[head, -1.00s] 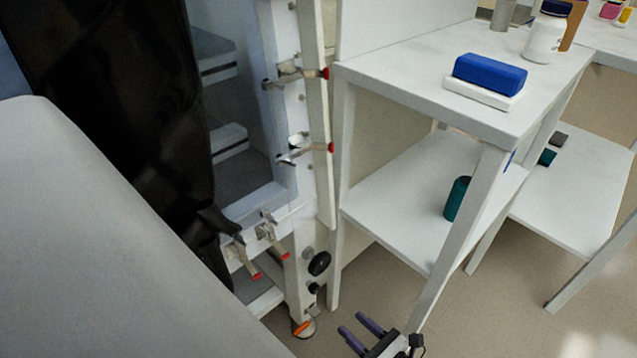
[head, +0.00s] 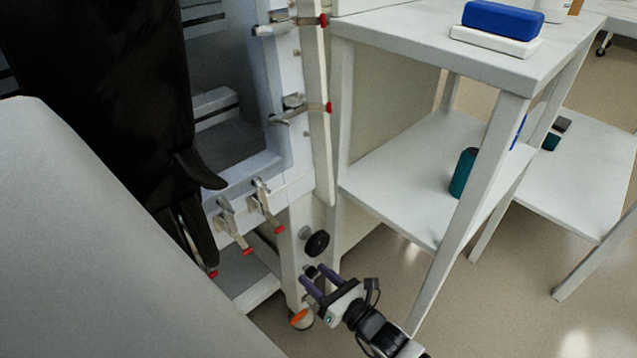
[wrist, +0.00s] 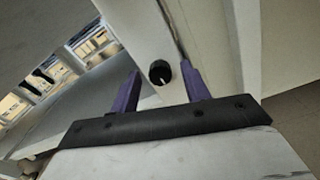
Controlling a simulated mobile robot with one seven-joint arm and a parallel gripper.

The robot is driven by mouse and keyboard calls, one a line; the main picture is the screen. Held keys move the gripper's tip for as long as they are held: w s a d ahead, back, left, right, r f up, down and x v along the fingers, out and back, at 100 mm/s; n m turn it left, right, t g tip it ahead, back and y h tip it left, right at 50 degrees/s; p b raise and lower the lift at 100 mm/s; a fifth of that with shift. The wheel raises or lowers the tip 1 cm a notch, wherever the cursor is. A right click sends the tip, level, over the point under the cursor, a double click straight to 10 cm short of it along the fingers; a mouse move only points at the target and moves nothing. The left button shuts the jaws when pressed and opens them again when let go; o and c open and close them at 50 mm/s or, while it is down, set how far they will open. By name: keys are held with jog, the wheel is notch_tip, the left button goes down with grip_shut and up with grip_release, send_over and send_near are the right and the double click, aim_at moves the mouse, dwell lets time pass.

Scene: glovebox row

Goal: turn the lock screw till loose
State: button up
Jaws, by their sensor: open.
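In the wrist view a black knob (wrist: 160,72) with a white mark shows between the open fingers, against the white post. I cannot tell how far the fingertips are from it or whether they touch it.
Several red-tipped clamps (head: 263,205) line the cabinet frame above left. A black glove (head: 200,170) hangs before the window. A white shelf table (head: 400,200) stands close on the right. An orange-topped foot (head: 301,318) is below the post.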

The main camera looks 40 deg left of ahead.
jog(key=c, duration=1)
